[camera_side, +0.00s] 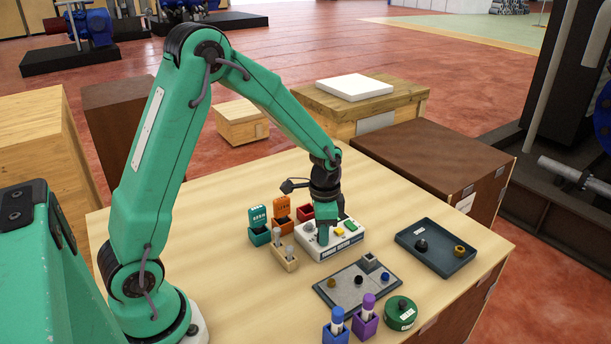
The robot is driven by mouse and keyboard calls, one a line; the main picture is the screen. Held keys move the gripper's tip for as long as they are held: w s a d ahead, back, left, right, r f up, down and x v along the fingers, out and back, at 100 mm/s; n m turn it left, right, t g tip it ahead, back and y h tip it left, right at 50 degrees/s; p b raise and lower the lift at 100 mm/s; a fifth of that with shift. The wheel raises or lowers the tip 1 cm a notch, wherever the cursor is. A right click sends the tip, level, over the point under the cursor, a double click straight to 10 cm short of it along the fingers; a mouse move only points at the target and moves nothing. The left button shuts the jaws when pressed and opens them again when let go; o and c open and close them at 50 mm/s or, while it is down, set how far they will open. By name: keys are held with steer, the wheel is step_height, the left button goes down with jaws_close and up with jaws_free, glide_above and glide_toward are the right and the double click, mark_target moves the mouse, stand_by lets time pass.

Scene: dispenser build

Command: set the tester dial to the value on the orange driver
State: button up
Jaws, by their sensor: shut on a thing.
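The tester (345,249) is a white box on the table with a yellow button, a green button and a pale round part on top. My gripper (323,240) points down onto its top and is shut at the tester's dial, which the fingers hide; I cannot read its setting. The orange driver (282,203) stands upright in an orange holder (282,227), behind and left of the tester. It carries dark marks that are too small to read here.
A teal driver (258,214), a red holder (300,213) and a wooden peg block (284,259) stand near the tester. In front are a grey board (340,292), blue and purple holders (366,325) and a green round case (401,313). A dark tray (452,265) lies right.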

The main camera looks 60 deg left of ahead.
steer(key=shift+m, duration=1.4)
steer(key=o, duration=1)
steer(key=shift+r, duration=3.9)
steer(key=shift+r, duration=0.1)
